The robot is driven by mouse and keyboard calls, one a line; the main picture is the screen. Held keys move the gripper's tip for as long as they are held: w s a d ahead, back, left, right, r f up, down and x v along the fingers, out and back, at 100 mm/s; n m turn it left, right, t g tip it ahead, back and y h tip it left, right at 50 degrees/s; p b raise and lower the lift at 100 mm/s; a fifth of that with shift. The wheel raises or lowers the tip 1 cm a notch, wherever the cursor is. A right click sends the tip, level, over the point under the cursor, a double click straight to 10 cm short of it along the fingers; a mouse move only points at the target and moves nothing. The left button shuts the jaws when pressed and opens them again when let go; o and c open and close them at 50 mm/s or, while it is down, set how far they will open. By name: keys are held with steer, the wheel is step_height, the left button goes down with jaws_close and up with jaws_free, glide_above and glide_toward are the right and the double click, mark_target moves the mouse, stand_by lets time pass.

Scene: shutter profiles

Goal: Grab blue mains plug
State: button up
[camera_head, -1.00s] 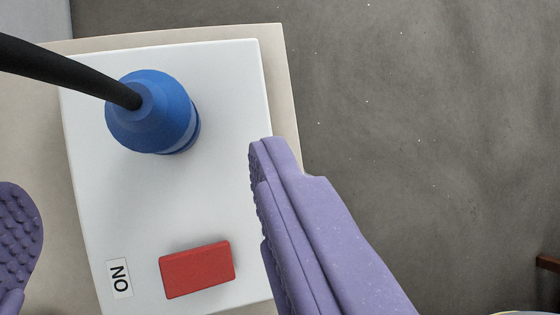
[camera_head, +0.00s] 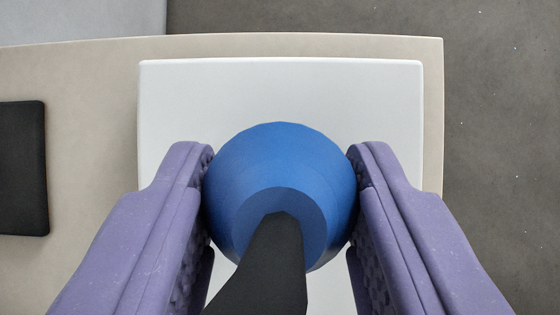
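The blue mains plug (camera_head: 280,155) is a round, faceted body in the middle of the view, with a thick black cable (camera_head: 265,265) running from its back toward the bottom edge. My gripper (camera_head: 280,158) has its two purple, studded fingers on either side of the plug. Both fingers meet its sides, with no gap showing, so the gripper looks shut on it. The plug is over the white panel (camera_head: 280,85). Its front end is hidden behind its own body, so I cannot tell whether it sits in a socket.
The white panel lies on a beige surface (camera_head: 90,75). A black flat object (camera_head: 22,168) lies at the left edge. Grey floor (camera_head: 500,130) is open to the right.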

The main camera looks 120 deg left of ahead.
steer(key=shift+c, duration=1.1)
steer(key=shift+r, duration=0.1)
